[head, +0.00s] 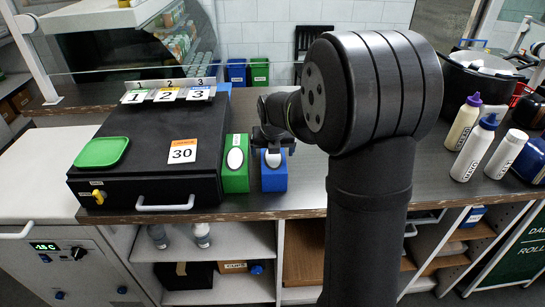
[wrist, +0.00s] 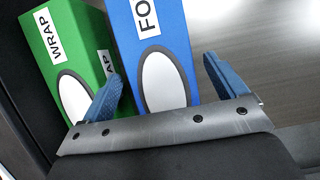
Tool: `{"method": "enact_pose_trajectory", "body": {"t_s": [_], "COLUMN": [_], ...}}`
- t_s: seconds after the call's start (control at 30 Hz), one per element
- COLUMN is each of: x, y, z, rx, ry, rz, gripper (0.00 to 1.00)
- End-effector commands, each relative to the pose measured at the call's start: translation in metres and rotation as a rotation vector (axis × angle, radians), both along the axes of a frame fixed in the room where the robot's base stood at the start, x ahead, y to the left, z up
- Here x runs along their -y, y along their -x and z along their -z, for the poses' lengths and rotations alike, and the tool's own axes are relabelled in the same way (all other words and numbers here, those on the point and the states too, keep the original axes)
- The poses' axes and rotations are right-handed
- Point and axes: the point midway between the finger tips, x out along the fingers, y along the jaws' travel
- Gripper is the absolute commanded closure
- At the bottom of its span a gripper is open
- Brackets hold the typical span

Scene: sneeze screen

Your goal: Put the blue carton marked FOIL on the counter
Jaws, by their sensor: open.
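The blue carton (head: 274,182) marked FOIL, with a white oval on it, stands on the counter (head: 300,203) near its front edge. In the wrist view the blue carton (wrist: 165,35) shows its label only in part, as "FO". My gripper (head: 272,148) is over the top of this carton in the head view. In the wrist view my gripper (wrist: 162,67) is open, with the blue carton between the lines of its two blue fingers. The left finger overlaps the seam between the blue carton and the green carton. I cannot tell whether either finger touches.
A green WRAP carton (head: 235,182) stands close at the left, beside a black box (head: 140,160) with number cards. Another blue carton (head: 236,72) and green carton (head: 259,72) stand behind the clear screen. Several bottles (head: 473,148) stand at the right. Bare counter lies right of the blue carton.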

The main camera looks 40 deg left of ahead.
Motion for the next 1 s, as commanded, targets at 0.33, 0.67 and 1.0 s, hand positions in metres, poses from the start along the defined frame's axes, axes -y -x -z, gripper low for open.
{"method": "enact_pose_trajectory", "body": {"t_s": [0.33, 0.67, 1.0], "x": [0.016, 0.02, 0.017], "y": [0.016, 0.02, 0.017], "z": [-0.056, -0.066, -0.055], "rx": [0.0, -0.001, -0.003], "ry": [-0.001, 0.001, 0.003], "rz": [0.0, 0.0, 0.0], "gripper": [0.1, 0.1, 0.1]}}
